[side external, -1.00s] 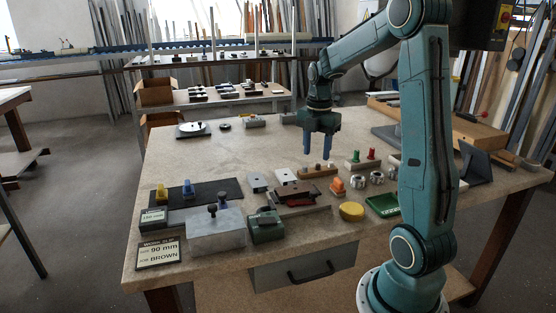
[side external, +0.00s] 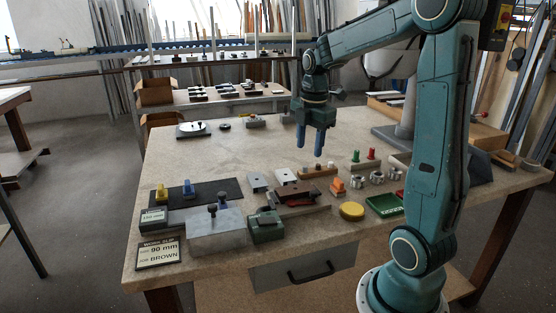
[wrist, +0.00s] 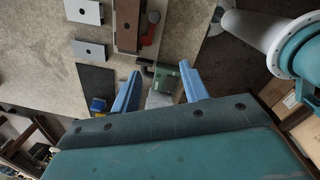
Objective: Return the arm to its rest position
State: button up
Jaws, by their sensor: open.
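My gripper (side external: 310,137) hangs fingers down above the middle of the table (side external: 250,150), behind the row of small parts. Its two blue fingers are apart, with nothing between them. In the wrist view the blue fingers (wrist: 160,92) also stand apart and empty, with the table top and a green block (wrist: 188,80) seen beyond them.
At the front stand a grey metal block (side external: 215,232), a green vise-like block (side external: 265,227), a brown piece in a fixture (side external: 298,196), a yellow disc (side external: 351,211) and a green tray (side external: 383,205). A work slip (side external: 158,253) reads 90 mm, BROWN. The back-left table area is mostly clear.

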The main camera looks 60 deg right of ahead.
jog(key=s+a+r+m+t, duration=0.1)
jog(key=s+a+m, duration=0.4)
jog(key=a, duration=0.5)
jog(key=s+a+r+m+t, duration=0.2)
jog(key=s+a+m+t, duration=0.2)
jog(key=a, duration=0.7)
jog(key=s+m, duration=0.2)
jog(key=m, duration=0.2)
jog(key=shift+r+m, duration=0.25)
jog(key=shift+m, duration=0.15)
